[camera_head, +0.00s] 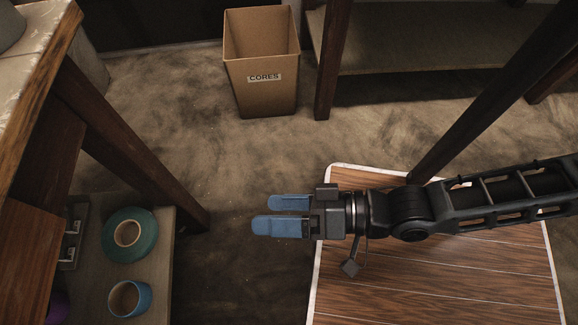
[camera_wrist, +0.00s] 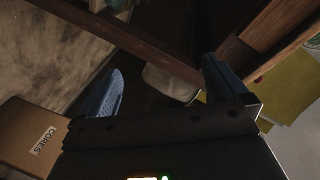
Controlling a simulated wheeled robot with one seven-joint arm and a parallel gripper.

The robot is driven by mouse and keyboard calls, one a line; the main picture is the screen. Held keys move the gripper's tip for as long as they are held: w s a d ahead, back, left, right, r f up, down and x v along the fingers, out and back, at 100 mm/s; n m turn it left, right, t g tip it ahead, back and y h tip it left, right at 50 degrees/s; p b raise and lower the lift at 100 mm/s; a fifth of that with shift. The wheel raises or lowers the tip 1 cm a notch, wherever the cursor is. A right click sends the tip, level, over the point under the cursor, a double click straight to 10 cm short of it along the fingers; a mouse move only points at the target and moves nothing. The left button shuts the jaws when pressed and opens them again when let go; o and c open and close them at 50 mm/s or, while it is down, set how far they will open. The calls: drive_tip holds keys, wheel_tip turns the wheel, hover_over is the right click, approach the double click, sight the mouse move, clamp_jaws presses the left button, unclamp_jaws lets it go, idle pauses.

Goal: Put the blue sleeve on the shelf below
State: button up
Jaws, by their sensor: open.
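A blue sleeve (camera_head: 130,298), a short open ring, stands on a low shelf (camera_head: 92,285) beneath the table at the lower left of the head view. Its lower side is close to the picture's bottom edge. My gripper (camera_head: 280,215) is open with nothing between its blue fingers. It is to the right of the shelf and apart from it, pointing left. In the wrist view my gripper (camera_wrist: 165,90) also shows empty, and I cannot make out the blue sleeve there.
A green tape roll (camera_head: 113,242) with a tan core lies behind the sleeve. A slanted table leg (camera_head: 145,165) rises between the shelf and my gripper. A cardboard box (camera_head: 262,95) labelled CORES stands at the back. Open floor (camera_head: 225,165) lies between.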

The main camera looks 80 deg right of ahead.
drive_tip(key=s+d+r+n+g+h, duration=0.1)
drive_tip(key=s+d+r+n, duration=0.2)
drive_tip(key=r+n, duration=0.6)
drive_tip(key=shift+s+r+g+h, duration=0.2)
drive_tip(key=shift+s+g+h, duration=0.15)
drive_tip(key=shift+s, duration=0.55)
